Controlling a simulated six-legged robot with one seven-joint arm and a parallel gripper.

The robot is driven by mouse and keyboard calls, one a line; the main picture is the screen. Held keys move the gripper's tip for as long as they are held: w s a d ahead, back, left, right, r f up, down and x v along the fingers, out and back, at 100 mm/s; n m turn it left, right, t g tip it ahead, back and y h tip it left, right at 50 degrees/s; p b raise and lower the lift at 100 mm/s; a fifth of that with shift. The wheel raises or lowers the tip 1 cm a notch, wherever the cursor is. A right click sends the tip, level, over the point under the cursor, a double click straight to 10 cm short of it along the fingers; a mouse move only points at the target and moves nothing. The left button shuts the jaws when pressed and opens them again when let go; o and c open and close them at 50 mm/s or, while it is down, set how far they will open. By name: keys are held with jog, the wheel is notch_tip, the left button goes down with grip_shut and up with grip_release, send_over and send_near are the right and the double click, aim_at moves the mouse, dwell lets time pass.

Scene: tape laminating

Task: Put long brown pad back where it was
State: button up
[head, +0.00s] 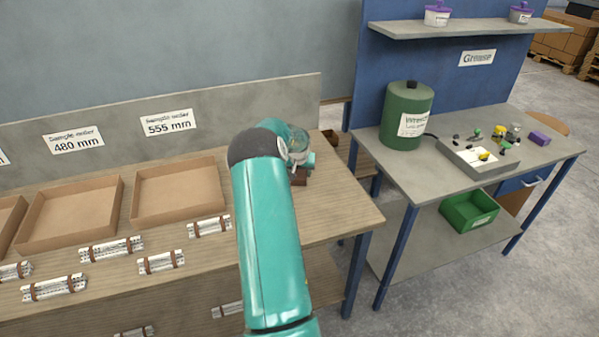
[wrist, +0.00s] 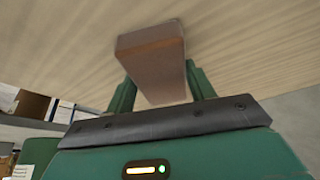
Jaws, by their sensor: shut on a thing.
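The long brown pad (wrist: 155,62) is between the two fingers of my gripper (wrist: 160,92) in the wrist view. My gripper is shut on it, with a green finger on each side. The pad's far end is close to the wooden tabletop; whether it touches the wood I cannot tell. In the head view my teal arm reaches to the right part of the wooden table (head: 335,205). There a small dark brown part of the pad (head: 299,177) shows below my gripper. My arm hides most of the gripper.
Open cardboard trays (head: 180,190) stand left of my arm, under labels reading 480 mm and 555 mm. Several bundles of strips (head: 209,227) lie in front of them. A grey table (head: 440,165) with a green canister (head: 406,115) stands to the right, across a gap.

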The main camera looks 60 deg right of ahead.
jog(key=o, duration=1)
jog(key=shift+f, duration=0.1)
jog(key=shift+o, duration=0.2)
jog(key=v, duration=1.2)
jog(key=w+a+r+n+t+y, duration=0.15)
jog(key=w+a+r, duration=0.35)
jog(key=a, duration=0.7)
jog(key=w+a+r+n+t, duration=0.1)
jog(key=w+a+r+n, duration=0.15)
jog(key=a+r, duration=0.6)
jog(key=w+a+r+n+t+y, duration=0.1)
jog(key=w+a+r+n, duration=0.2)
jog(key=a, duration=1.1)
jog(key=s+a+n, duration=0.2)
jog(key=s+a, duration=0.2)
jog(key=a, duration=0.5)
jog(key=s+a+r+n+y, duration=0.1)
jog(key=s+a, duration=0.4)
jog(key=a, duration=0.5)
jog(key=s+a+n, duration=0.3)
jog(key=s+a, duration=0.2)
jog(key=a, duration=0.5)
jog(key=shift+s+r+y, duration=0.25)
jog(key=shift+r+y, duration=0.1)
jog(key=shift+r, duration=0.05)
